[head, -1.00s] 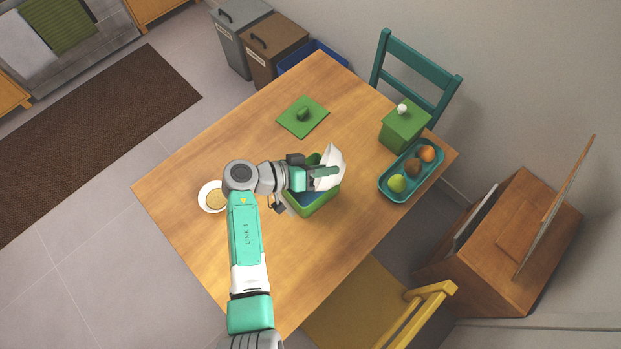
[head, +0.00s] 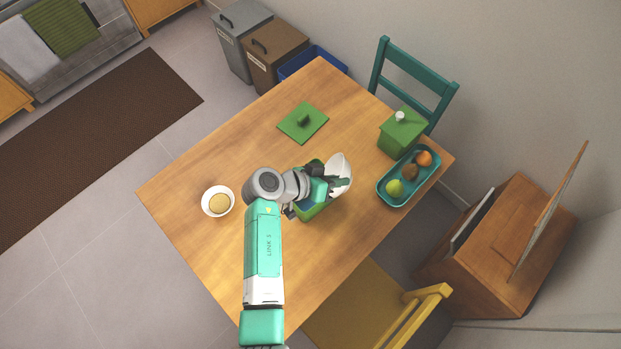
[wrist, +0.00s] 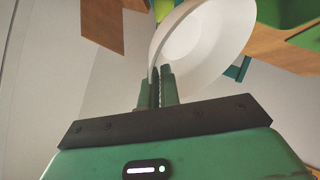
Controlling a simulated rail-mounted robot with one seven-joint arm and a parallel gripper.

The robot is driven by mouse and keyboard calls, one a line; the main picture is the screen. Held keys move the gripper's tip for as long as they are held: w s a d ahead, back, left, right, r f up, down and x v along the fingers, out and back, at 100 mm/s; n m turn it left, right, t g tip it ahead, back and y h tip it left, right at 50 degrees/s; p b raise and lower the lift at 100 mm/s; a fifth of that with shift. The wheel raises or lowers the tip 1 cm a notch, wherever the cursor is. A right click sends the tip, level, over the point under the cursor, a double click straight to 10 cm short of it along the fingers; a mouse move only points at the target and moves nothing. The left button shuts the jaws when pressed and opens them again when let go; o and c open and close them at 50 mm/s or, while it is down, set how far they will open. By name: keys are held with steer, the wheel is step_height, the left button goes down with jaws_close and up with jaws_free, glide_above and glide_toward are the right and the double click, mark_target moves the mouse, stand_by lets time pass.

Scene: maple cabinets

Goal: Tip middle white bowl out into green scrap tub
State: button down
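My gripper (head: 338,184) is shut on the rim of a white bowl (head: 341,166). The bowl is tilted steeply onto its side, above and beside the green scrap tub (head: 312,211), which stands open on the table and is partly hidden by my arm. In the wrist view the fingers (wrist: 160,86) pinch the edge of the bowl (wrist: 205,45), and the inside that shows looks white and empty.
Another white bowl (head: 218,201) with tan contents stands at the table's left. A teal tray (head: 383,203) with fruit and a lidded green box (head: 401,135) stand at the right. Teal (head: 418,75) and yellow (head: 433,299) chairs flank the table. The table's front is clear.

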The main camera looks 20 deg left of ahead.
steer(key=w+d+f+m+g+y+b, duration=0.1)
steer(key=d+f+m+g+y, duration=0.1)
steer(key=d+f+y, duration=0.8)
steer(key=d+m+y, duration=0.1)
steer(key=d, duration=0.1)
steer(key=shift+w+d+f+m+g, duration=0.25)
steer(key=shift+w+d+m+g, duration=0.05)
steer(key=shift+w+d, duration=0.05)
